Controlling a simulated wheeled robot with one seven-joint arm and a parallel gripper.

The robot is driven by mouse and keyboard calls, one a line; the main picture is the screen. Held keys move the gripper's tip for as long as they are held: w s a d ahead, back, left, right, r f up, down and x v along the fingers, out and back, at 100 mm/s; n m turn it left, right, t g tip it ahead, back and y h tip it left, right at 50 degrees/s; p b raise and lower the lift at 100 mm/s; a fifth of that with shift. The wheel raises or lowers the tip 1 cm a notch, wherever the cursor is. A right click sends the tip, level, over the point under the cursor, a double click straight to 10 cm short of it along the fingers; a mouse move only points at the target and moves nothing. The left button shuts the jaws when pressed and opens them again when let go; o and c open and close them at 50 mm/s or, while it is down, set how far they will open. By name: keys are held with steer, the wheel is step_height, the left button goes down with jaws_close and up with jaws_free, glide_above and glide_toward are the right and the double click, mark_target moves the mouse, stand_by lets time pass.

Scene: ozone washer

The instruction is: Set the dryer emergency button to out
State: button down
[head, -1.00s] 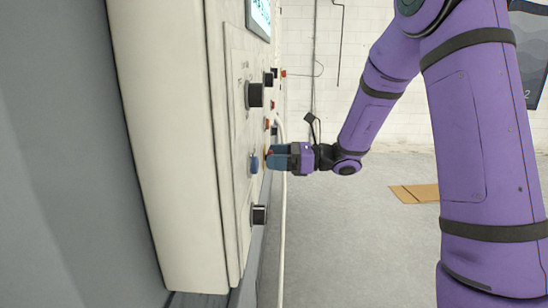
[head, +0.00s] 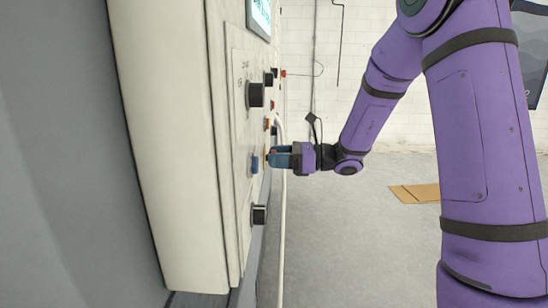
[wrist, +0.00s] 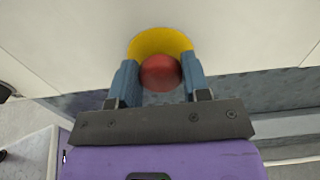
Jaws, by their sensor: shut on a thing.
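The emergency button is a round red knob (wrist: 161,73) in front of a yellow round base (wrist: 160,41) on the pale panel, seen in the wrist view. My gripper (wrist: 160,80) has its two blue fingers on either side of the red knob, shut on it. In the head view my gripper (head: 273,158) reaches the control panel (head: 237,150) from the right, with its fingertips close to the panel face. There the fingers hide most of the button.
Black knobs (head: 256,95) stick out of the panel above my gripper, and another black knob (head: 259,215) sits below it. A blue button (head: 254,164) is just left of the fingertips. A screen (head: 259,18) is higher up.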

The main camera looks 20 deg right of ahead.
steer(key=c, duration=0.6)
jaws_free()
steer(key=shift+d, duration=0.15)
steer(key=shift+s+d, duration=0.1)
steer(key=v, duration=1)
steer(key=shift+s+d, duration=0.15)
steer(key=shift+d, duration=0.15)
